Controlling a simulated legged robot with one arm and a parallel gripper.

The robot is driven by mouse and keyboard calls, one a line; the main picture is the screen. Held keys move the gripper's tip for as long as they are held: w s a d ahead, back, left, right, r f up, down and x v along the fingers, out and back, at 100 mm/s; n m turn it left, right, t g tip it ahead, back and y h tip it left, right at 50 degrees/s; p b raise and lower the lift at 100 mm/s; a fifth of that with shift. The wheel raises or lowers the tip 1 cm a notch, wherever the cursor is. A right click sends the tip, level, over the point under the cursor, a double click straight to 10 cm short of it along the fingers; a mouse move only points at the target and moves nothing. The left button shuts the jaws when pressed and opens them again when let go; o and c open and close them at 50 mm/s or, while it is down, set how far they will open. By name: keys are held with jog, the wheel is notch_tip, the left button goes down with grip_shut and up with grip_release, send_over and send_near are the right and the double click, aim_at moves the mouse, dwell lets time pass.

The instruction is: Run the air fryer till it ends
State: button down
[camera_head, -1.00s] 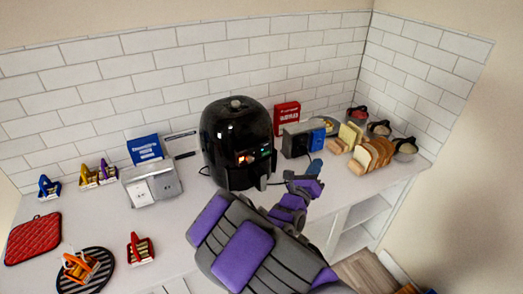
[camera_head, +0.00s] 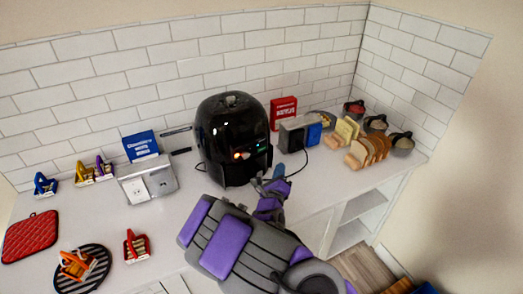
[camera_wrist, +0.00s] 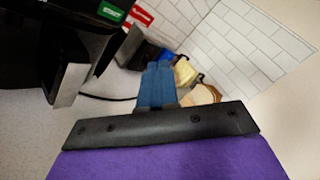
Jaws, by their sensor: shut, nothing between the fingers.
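The black air fryer (camera_head: 232,130) stands upright on the white counter against the tiled wall, with lit orange and teal marks on its front panel. Its dark body also shows large at the upper left of the wrist view (camera_wrist: 25,45), with the handle (camera_wrist: 72,68) beside my gripper. My gripper (camera_head: 278,172), with blue fingers, is just right of the fryer's lower front in the head view. In the wrist view its fingers (camera_wrist: 158,85) are together and empty, apart from the handle. My arm hides the counter in front of the fryer.
A grey-and-blue box-like appliance (camera_head: 300,132) and bread slices (camera_head: 368,150) stand right of the fryer. A white-and-grey appliance (camera_head: 150,180) stands left. A red mitt (camera_head: 30,237) and striped round mat (camera_head: 100,262) lie far left. Open shelves (camera_head: 355,220) are below the counter's right end.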

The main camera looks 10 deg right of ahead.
aim_at(262, 149)
jog(key=w+a, duration=0.3)
jog(key=w, duration=0.4)
jog(key=shift+w+a+b, duration=0.2)
jog(key=shift+a+b, duration=0.05)
jog(key=shift+b, duration=0.1)
jog(key=shift+w+r, duration=0.1)
jog(key=shift+w, duration=0.05)
dwell(1.7)
jog(key=shift+w+a, duration=0.1)
jog(key=shift+w, duration=0.05)
jog(key=shift+w+a, duration=0.1)
jog(key=shift+w, duration=0.2)
dwell(0.7)
jog(key=shift+s, duration=0.15)
jog(key=shift+s+d+p, duration=0.25)
jog(key=shift+s+p, duration=0.15)
jog(key=shift+s, duration=0.1)
dwell(0.4)
